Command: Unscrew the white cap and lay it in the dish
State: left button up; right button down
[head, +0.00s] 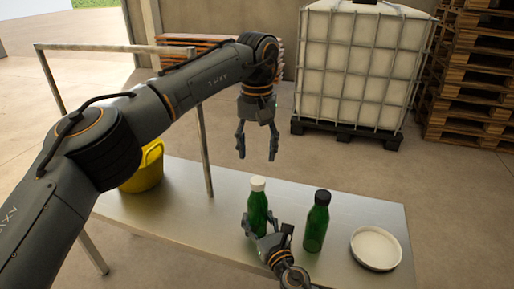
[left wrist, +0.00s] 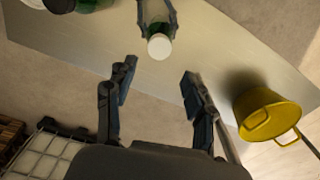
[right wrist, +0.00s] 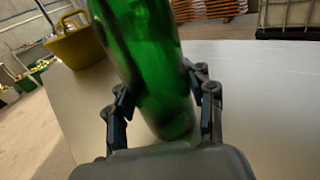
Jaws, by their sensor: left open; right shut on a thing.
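A green bottle with a white cap (head: 258,184) stands upright on the metal table. My right gripper (head: 262,228) is shut around the body of this green bottle (head: 257,208); the bottle's body also fills the right wrist view (right wrist: 155,75). My left gripper (head: 258,150) is open and empty, pointing down above and behind the bottle, apart from the cap. In the left wrist view the white cap (left wrist: 159,46) lies beyond the left fingertips. The shallow white dish (head: 376,247) is empty at the table's right end.
A second green bottle with a dark cap (head: 317,222) stands between the held bottle and the dish. A yellow bucket (head: 143,172) is at the table's left. A metal frame (head: 203,150) rises near it. The bare tabletop (head: 205,225) is clear left of the bottles.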

aim_at(257, 179)
pick_arm(q)
jog(key=shift+m, duration=0.8)
jog(key=shift+f, duration=4)
